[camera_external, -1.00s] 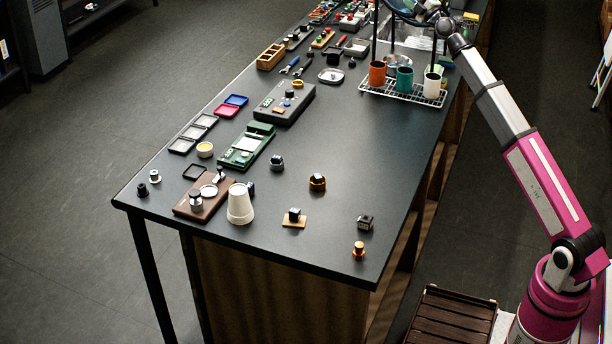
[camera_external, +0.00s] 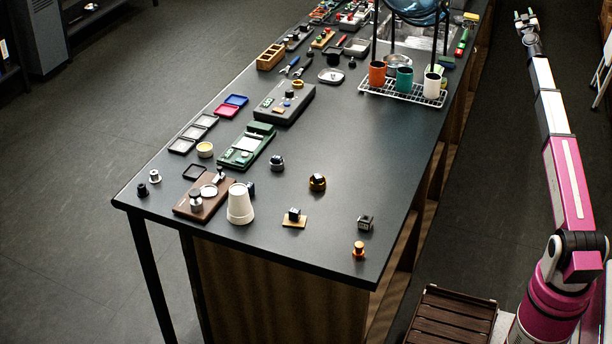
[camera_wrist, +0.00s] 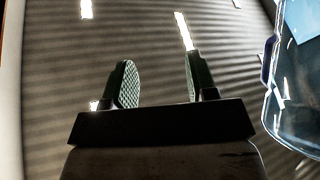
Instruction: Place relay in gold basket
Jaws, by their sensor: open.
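Several small parts stand at the near end of the dark counter, and I cannot tell for sure which is the relay. A small dark grey block (camera_external: 365,222) sits near the right edge. A black cube stands on a tan square plate (camera_external: 294,222). A gold ring-like holder (camera_external: 317,184) has a dark piece in it; it may be the gold basket, but it is too small to be sure. My gripper (camera_external: 525,16) is far from them, past the counter's right side at the top. The wrist view shows its two fingers (camera_wrist: 160,82) apart with nothing between.
A wire rack (camera_external: 402,93) with orange, teal and white cups stands on the right edge. A blue glass vessel (camera_external: 415,10) in a black frame is behind it. A clear blue-edged object (camera_wrist: 292,90) fills the wrist view's right. The counter's middle right is clear.

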